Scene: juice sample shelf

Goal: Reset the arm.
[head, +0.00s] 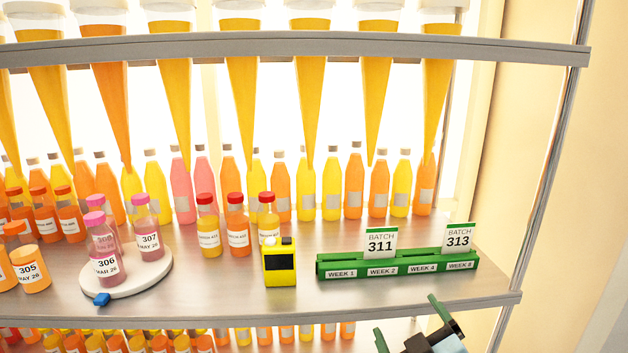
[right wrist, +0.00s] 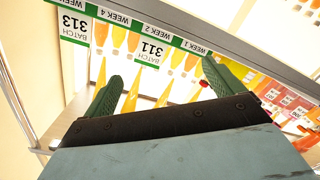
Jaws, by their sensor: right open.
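My right gripper (head: 411,326) is at the lower right of the head view, in front of and below the shelf's front edge. Its two green fingers are spread apart with nothing between them. The right wrist view shows the same open fingers (right wrist: 160,88), with the picture upside down. The green card rack (head: 330,270) lies beyond them on the shelf, apart from the gripper. It holds the batch 311 card (head: 380,243) and the batch 313 card (head: 458,238). My left gripper is not in view.
The metal shelf (head: 210,290) carries a yellow device (head: 279,265), a round white stand (head: 150,280) with pink bottles, and several red-capped bottles (head: 209,230). Rows of juice bottles stand behind. Filled cones hang from the upper shelf (head: 300,45). A metal post (head: 545,190) is at right.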

